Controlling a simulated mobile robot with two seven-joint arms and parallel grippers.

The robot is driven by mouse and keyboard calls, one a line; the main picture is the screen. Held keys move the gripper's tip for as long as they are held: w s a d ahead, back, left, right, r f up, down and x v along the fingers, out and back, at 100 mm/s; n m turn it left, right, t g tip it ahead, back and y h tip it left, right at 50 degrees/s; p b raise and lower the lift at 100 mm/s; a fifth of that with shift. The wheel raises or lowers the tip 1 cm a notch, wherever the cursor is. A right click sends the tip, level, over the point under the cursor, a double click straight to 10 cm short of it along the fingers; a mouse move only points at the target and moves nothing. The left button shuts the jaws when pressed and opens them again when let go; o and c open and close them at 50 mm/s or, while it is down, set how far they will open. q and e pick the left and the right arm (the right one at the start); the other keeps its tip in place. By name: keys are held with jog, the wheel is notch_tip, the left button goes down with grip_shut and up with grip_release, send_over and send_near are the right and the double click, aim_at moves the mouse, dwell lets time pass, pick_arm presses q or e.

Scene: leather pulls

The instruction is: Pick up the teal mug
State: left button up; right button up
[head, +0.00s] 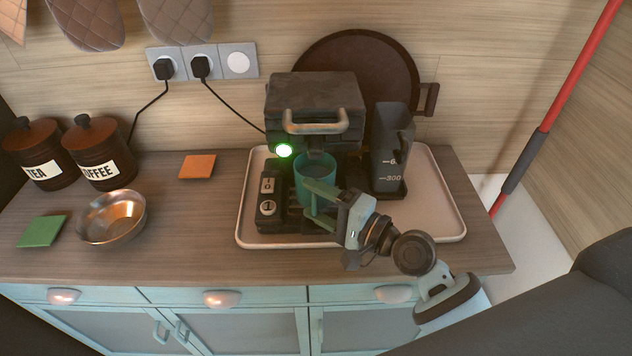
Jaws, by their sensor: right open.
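The teal mug (317,166) stands upright under the dark coffee machine (312,110), on its base, with dark contents or a dark inside showing. My right gripper (308,198) is at the mug's front, its teal fingers apart and pointing left toward it. The fingers overlap the mug's front and right side in this view. I cannot tell whether they touch it. The gripper hides the mug's lower right part and its handle, if it has one. My left gripper is not in view.
The machine stands on a pale tray (440,205) beside a dark measuring jug (390,150). A metal bowl (112,217), green square (41,231), orange square (197,167), tea canister (33,153) and coffee canister (98,152) are left. The counter left of the tray is mostly free.

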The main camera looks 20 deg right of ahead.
jog(key=shift+w+a, duration=0.2)
jog(key=shift+w, duration=0.05)
jog(key=shift+f, duration=0.1)
jog(key=shift+c, duration=0.2)
jog(key=c, duration=1)
jog(key=shift+r, duration=0.2)
